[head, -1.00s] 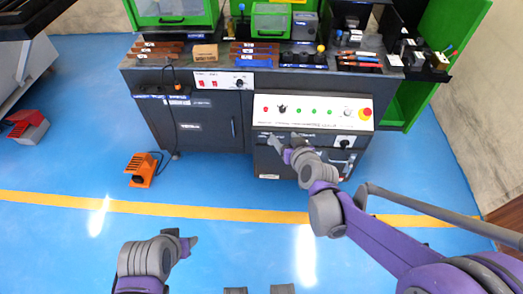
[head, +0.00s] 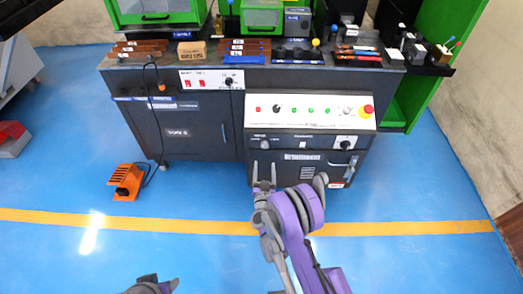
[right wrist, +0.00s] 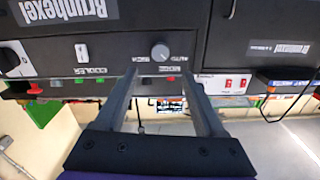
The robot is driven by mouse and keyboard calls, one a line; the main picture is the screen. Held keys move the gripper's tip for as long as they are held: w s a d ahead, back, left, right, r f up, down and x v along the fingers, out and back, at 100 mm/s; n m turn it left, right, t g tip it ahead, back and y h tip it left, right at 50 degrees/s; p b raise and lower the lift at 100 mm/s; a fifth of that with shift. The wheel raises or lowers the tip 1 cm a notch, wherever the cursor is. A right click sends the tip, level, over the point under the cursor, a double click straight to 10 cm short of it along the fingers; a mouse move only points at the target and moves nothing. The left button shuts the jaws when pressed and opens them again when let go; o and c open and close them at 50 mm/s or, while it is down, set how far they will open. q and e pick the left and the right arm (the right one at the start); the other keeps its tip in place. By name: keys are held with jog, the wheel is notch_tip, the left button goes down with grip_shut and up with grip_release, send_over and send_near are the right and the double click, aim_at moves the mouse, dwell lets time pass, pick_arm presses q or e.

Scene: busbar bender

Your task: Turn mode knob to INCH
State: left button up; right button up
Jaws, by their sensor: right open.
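The mode knob (right wrist: 160,52) is a small round grey knob on the dark front of the machine. In the right wrist view, which is upside down, INCH and AUTO labels flank it and MODE is printed below it. The knob also shows in the head view (head: 265,144). I cannot tell surely which label it points to. My right gripper (head: 264,166) is open and empty in front of the knob, apart from it. In the right wrist view its fingertips (right wrist: 160,74) lie either side of the knob's line. My left gripper (head: 158,285) is partly cut off at the bottom edge.
Above is a sloping white panel (head: 295,111) with a red button (head: 367,110). An orange foot pedal (head: 126,182) stands on the clear blue floor.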

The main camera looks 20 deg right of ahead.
aim_at(265, 146)
jog(key=x, duration=1)
grip_shut()
